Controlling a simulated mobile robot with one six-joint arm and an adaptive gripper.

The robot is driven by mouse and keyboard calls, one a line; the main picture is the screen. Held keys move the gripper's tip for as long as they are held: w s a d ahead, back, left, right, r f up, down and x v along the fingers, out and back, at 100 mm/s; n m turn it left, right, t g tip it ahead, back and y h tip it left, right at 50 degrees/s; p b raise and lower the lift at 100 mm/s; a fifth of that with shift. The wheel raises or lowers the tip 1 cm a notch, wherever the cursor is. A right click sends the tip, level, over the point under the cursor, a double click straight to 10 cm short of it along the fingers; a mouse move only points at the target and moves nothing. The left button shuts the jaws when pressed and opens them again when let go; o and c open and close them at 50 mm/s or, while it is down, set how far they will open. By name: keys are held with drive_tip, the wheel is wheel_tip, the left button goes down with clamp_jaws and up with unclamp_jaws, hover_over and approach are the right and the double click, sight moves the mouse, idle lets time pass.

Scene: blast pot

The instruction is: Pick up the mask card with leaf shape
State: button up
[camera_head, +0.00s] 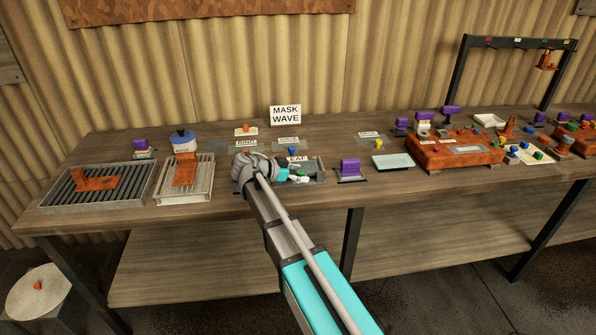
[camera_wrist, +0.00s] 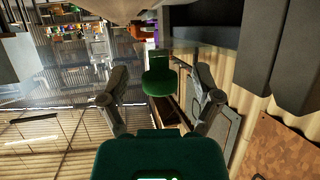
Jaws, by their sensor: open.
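In the head view, a label (camera_head: 298,158) reading "EAF", its left end covered by my arm, stands at a shallow grey tray or card (camera_head: 316,166). The leaf shape itself cannot be made out. My gripper (camera_head: 297,178) is low over the table at this spot, and my arm hides part of it. In the wrist view, my gripper (camera_wrist: 160,85) is open, one finger on each side of a green knob (camera_wrist: 158,76). The fingers appear apart from the knob. I cannot tell whether the knob belongs to the leaf card.
A "MASK WAVE" sign (camera_head: 285,115) stands behind, with a "WAVE" card (camera_head: 288,139) in front. A purple-topped clamp (camera_head: 349,170) and a pale plate (camera_head: 393,161) are to the right. Grated trays (camera_head: 98,187) and a blue-lidded pot (camera_head: 183,141) are left. An orange block (camera_head: 455,153) is farther right.

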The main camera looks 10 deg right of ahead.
idle(0.3)
clamp_jaws()
idle(0.3)
drive_tip(key=shift+r, duration=0.15)
wheel_tip(320, 180, up, 3)
drive_tip(key=p, duration=0.3)
drive_tip(key=s+r+p, duration=0.9)
drive_tip(key=s+p, duration=0.1)
drive_tip(key=s, duration=0.4)
drive_tip(key=shift+d+r, duration=0.3)
drive_tip(key=shift+r, duration=0.1)
